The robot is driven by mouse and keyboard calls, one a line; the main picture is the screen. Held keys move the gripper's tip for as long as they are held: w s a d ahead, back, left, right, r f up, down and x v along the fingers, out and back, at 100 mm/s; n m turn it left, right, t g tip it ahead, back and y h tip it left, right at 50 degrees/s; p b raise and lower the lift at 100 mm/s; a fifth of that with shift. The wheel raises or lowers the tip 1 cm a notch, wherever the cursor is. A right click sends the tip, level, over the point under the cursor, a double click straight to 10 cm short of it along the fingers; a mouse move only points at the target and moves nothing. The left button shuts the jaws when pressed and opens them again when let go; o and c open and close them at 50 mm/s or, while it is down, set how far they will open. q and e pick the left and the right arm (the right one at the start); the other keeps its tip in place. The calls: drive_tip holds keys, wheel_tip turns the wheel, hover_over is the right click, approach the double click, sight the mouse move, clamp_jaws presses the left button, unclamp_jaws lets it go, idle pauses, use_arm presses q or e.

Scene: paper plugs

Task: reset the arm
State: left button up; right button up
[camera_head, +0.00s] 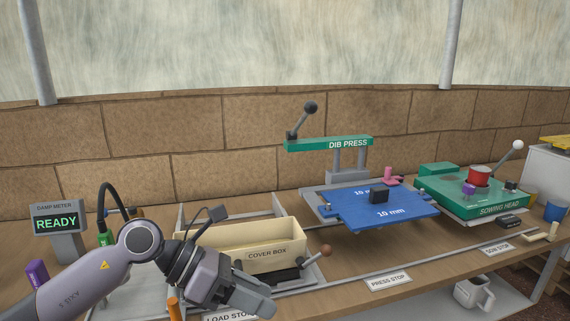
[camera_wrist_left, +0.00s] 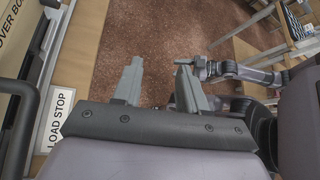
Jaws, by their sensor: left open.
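My left arm (camera_head: 90,285) comes in from the lower left in the head view. My left gripper (camera_head: 262,303) is in front of the cover box, low over the bench's front edge, pointing right and down. In the left wrist view its two fingers (camera_wrist_left: 160,75) are apart with nothing between them, and the floor shows past them. Another grey arm (camera_wrist_left: 250,75), which looks like my right one, shows in the left wrist view at the right; its jaws are too small to judge. My right gripper does not show in the head view.
The cream cover box (camera_head: 272,259) stands just behind my left gripper. The damp meter (camera_head: 56,222) reads READY at left. The green dib press (camera_head: 330,144), blue 10 mm plate (camera_head: 400,222) and green sowing head (camera_head: 450,198) stand to the right. A mug (camera_head: 474,293) sits below the bench.

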use_arm(q)
drive_tip(key=s+d+r+n+h, duration=0.2)
drive_tip(key=s+d+n+h, duration=0.15)
drive_tip(key=n+h, duration=0.25)
drive_tip(key=a+f+n+t+y+p, duration=0.1)
drive_tip(key=a+f+n+t+y, duration=0.6)
drive_tip(key=n, duration=0.8)
drive_tip(key=a+f+n+t+y+p, duration=0.2)
drive_tip(key=a+f+n+t+y, duration=0.3)
drive_tip(key=n+t, duration=0.8)
drive_tip(key=s+a+f+n+g+y, duration=0.1)
drive_tip(key=s+a+f+n+g, duration=0.2)
drive_tip(key=s+f+n+g, duration=0.2)
drive_tip(key=s+a+f+n+g+y, duration=0.2)
drive_tip(key=s+a+f+n+g, duration=0.1)
drive_tip(key=s+f+n, duration=0.5)
wheel_tip(320, 180, down, 3)
drive_tip(key=shift+s+a+g+p, duration=0.35)
drive_tip(key=shift+s+g+p, duration=0.05)
drive_tip(key=shift+g, duration=0.5)
drive_tip(key=shift+w+d, duration=0.1)
drive_tip(key=shift+w, duration=0.05)
